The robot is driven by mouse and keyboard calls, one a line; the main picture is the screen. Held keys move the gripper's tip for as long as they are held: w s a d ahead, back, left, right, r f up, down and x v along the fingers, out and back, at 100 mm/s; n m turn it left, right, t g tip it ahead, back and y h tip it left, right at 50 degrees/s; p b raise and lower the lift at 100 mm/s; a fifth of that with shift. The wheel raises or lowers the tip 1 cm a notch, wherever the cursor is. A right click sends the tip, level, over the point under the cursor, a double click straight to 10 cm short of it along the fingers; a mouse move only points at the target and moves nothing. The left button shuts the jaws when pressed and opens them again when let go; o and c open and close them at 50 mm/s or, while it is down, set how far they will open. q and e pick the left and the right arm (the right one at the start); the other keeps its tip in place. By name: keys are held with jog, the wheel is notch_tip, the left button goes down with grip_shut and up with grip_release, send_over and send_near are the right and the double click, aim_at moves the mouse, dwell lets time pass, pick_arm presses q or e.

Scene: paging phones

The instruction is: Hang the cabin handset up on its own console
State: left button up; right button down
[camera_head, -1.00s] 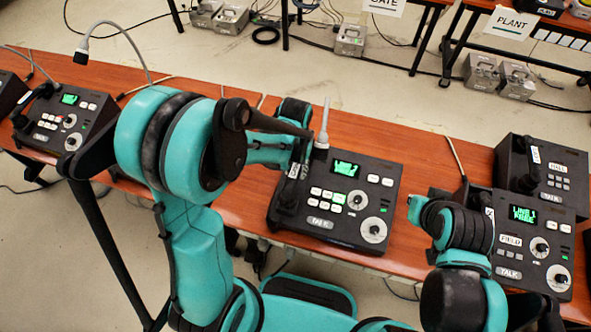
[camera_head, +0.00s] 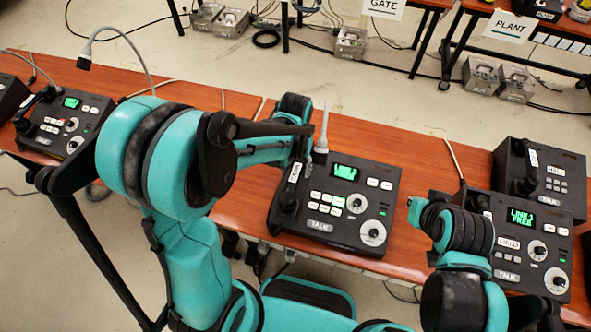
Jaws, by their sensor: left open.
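A black console (camera_head: 336,203) with a green screen, white buttons and two dials stands mid-table.
Another console (camera_head: 65,125) with a handset stands at the far left, and a black HALL unit (camera_head: 553,175) behind the right console. A grey plug (camera_head: 322,143) with an upright cable rises behind the middle console. The wooden table (camera_head: 240,207) has bare room left of it.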

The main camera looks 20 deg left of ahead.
aim_at(295, 173)
pick_arm(q)
notch_tip(295, 173, up, 8)
jog(key=p, duration=0.2)
jog(key=s+a+r+t, duration=0.4)
jog(key=s+r+t, duration=0.3)
jog(key=s, duration=0.3)
jog(key=shift+s+a+r, duration=0.15)
jog(key=shift+a+r, duration=0.2)
jog(key=shift+r, duration=0.2)
jog(key=shift+f, duration=0.1)
notch_tip(295, 173, down, 6)
jog(key=b, duration=0.6)
jog(key=shift+f, duration=0.15)
dwell(0.7)
